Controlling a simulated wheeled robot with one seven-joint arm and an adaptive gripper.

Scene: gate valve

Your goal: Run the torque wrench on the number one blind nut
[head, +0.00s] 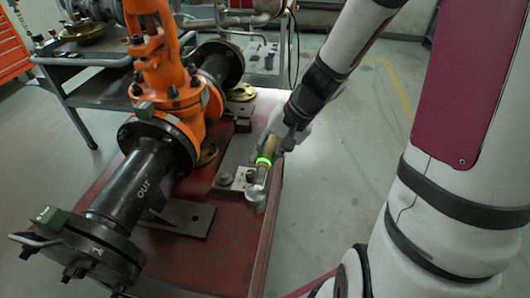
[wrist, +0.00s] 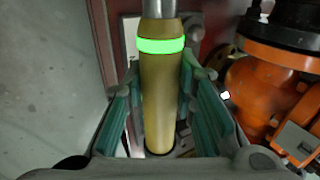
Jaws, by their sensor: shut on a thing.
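My gripper (head: 284,136) is shut on the torque wrench (head: 264,160), a tan handle with a lit green ring and a silver shaft and head. The wrench points down, its head (head: 255,194) near the right edge of the red bench. In the wrist view the tan handle (wrist: 163,105) stands between the teal finger pads of my gripper (wrist: 162,115). The black blind flange (head: 85,252) with several nuts around its rim is at the lower left, well apart from the wrench. I cannot tell which nut is number one.
The orange gate valve (head: 165,62) and its black pipe (head: 140,183) marked OUT occupy the left of the red bench (head: 222,262). A grey plate (head: 238,158) with small parts lies near the wrench. A grey cart stands behind; floor at right is clear.

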